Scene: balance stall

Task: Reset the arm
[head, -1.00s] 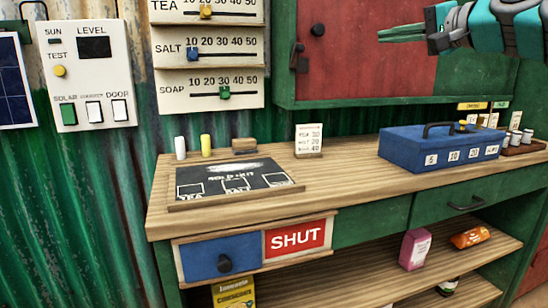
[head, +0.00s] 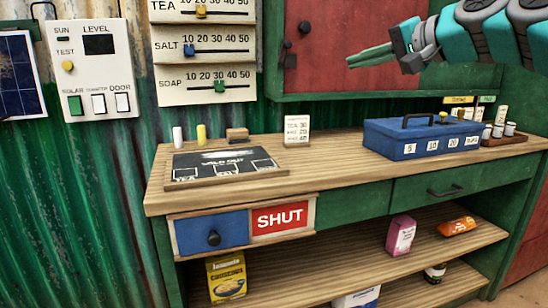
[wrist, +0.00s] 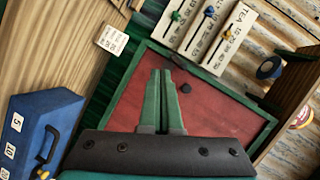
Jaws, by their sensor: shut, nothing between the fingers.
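My gripper (head: 368,58) is at the upper right of the head view, in front of the red cupboard door (head: 340,50) and above the counter. Its green fingers are closed together with nothing between them and point to the left. In the wrist view, my gripper (wrist: 160,75) shows its two fingers side by side over the red door (wrist: 215,110) with its green frame. The gripper is apart from the counter and the things on it.
A blue cash box (head: 400,141) stands on the wooden counter (head: 330,170), below the arm. A chalkboard (head: 225,170), a small price card (head: 297,129) and chalks lie to the left. Slider boards (head: 205,86) and a switch panel (head: 92,80) are on the wall.

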